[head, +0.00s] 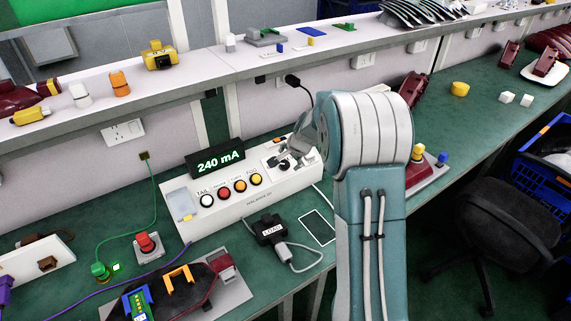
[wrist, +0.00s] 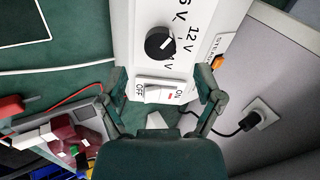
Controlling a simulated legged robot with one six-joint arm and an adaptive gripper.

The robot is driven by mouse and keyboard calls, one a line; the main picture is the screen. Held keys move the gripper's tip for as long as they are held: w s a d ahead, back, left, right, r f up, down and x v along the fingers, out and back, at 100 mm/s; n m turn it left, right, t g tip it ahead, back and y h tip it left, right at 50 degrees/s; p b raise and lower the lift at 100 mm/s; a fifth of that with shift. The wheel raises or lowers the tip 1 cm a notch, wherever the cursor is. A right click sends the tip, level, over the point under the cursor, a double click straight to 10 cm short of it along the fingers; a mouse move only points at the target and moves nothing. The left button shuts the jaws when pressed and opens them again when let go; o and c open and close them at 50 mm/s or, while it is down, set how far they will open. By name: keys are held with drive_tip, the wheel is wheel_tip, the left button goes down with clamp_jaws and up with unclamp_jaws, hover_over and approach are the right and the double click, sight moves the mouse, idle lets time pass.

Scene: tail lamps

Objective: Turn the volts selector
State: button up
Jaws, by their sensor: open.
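The volts selector is a round black knob (wrist: 160,43) on the white test box (head: 262,203). In the wrist view it lies ahead of my fingertips, beside "12 V" and partly covered labels. A light mark shows on the knob, but its exact setting is hard to tell. In the head view the knob (head: 284,164) sits at the box's right end, just below my gripper (head: 303,150), which my arm partly hides. In the wrist view my gripper (wrist: 165,82) is open and empty. Its fingers are spread either side of a white OFF/ON rocker switch (wrist: 158,91), apart from the knob.
The box carries a display (head: 217,161) reading 240 mA and several coloured buttons. A black adapter (head: 268,229) and a phone-like slab (head: 317,226) lie in front. A wall plug (wrist: 254,121) with a black cable is close by. A shelf runs behind.

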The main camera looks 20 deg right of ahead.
drive_tip(key=v, duration=0.6)
drive_tip(key=shift+s+r, duration=0.15)
drive_tip(key=shift+r, duration=0.05)
drive_tip(key=s+a+r+n, duration=0.4)
drive_tip(key=s+a+r, duration=0.2)
drive_tip(key=s+r, duration=0.15)
drive_tip(key=s+a+r+n, duration=0.1)
drive_tip(key=s+a+n, duration=0.1)
drive_tip(key=s, duration=0.6)
drive_tip(key=s+a+r+n, duration=0.1)
drive_tip(key=s+a+n, duration=0.2)
drive_tip(key=s, duration=0.6)
drive_tip(key=s+a+r+n+h, duration=0.1)
drive_tip(key=s+a+r+n, duration=0.1)
drive_tip(key=s, duration=0.7)
drive_tip(key=shift+a+n, duration=0.55)
drive_tip(key=shift+n, duration=0.65)
drive_tip(key=shift+c, duration=0.2)
idle(1.7)
